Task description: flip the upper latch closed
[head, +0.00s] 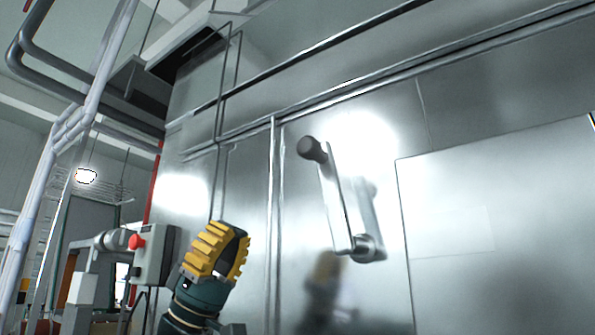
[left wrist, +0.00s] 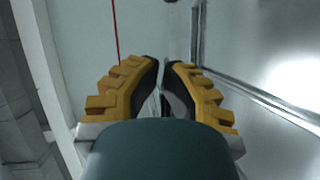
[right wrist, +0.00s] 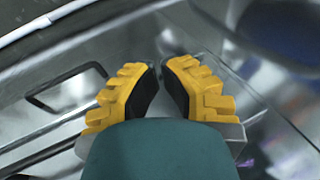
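The upper latch shows in the head view as a silver lever with a black knob (head: 312,149). Its arm (head: 338,200) slopes from the knob at the upper left down to a round pivot (head: 368,248) on the steel door (head: 450,130). My left gripper (head: 246,237) is below and left of the latch, apart from it. In the left wrist view, its yellow fingers (left wrist: 162,64) nearly meet at the tips, with nothing held. My right gripper (right wrist: 159,67) shows only in the right wrist view, its tips likewise nearly together and empty. The latch is not clearly identifiable in either wrist view.
A grey control box (head: 156,255) with a red button (head: 136,241) stands left of my left gripper. Vertical door-edge trim (head: 273,220) runs between that gripper and the latch. A dark rectangular handle (right wrist: 68,84) is left of my right gripper. The steel around the latch is clear.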

